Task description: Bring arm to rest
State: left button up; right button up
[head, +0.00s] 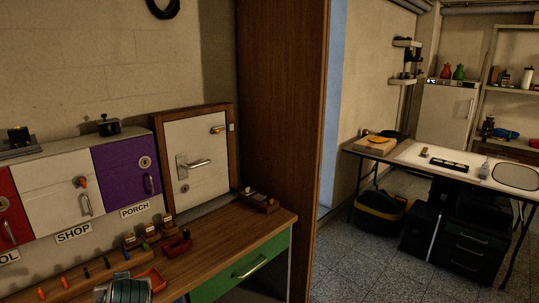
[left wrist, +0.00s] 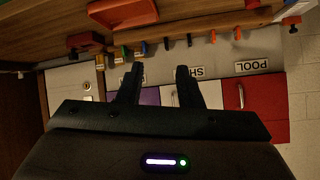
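My left gripper (left wrist: 160,85) shows in the left wrist view, which is upside down. Its two dark fingers are apart with nothing between them. Beyond them are the purple and white cabinet doors and the red door (left wrist: 248,95). Several coloured keys stand in a wooden rail (head: 65,289) on the bench. An orange-headed key (head: 82,182) is in the white SHOP door (head: 55,197). The purple PORCH door (head: 124,168) is shut.
The wooden bench (head: 205,249) bears a small red tray (head: 152,279) and a red holder (head: 177,247). A white framed door (head: 197,151) stands behind. A tall wooden panel (head: 280,130) bounds the bench at right. Beyond are open floor and a white-topped table (head: 410,155).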

pick_arm(q)
jog(key=s+d+f+m+g+h, duration=0.2)
jog(key=s+d+f+m+h, duration=0.15)
jog(key=s+f, duration=0.9)
jog(key=s+d+f+m+g+h, duration=0.35)
jog(key=s+f, duration=0.35)
jog(key=s, duration=1)
notch_tip(320, 180, down, 30)
jog(key=s+a+n+y, duration=0.1)
jog(key=a, duration=0.2)
jog(key=s+f+g, duration=0.1)
jog(key=s+f, duration=1.7)
jog(key=f, duration=0.1)
jog(key=shift+s+a+f+g, duration=0.2)
jog(key=shift+a+g, duration=0.15)
jog(key=shift+s, duration=0.1)
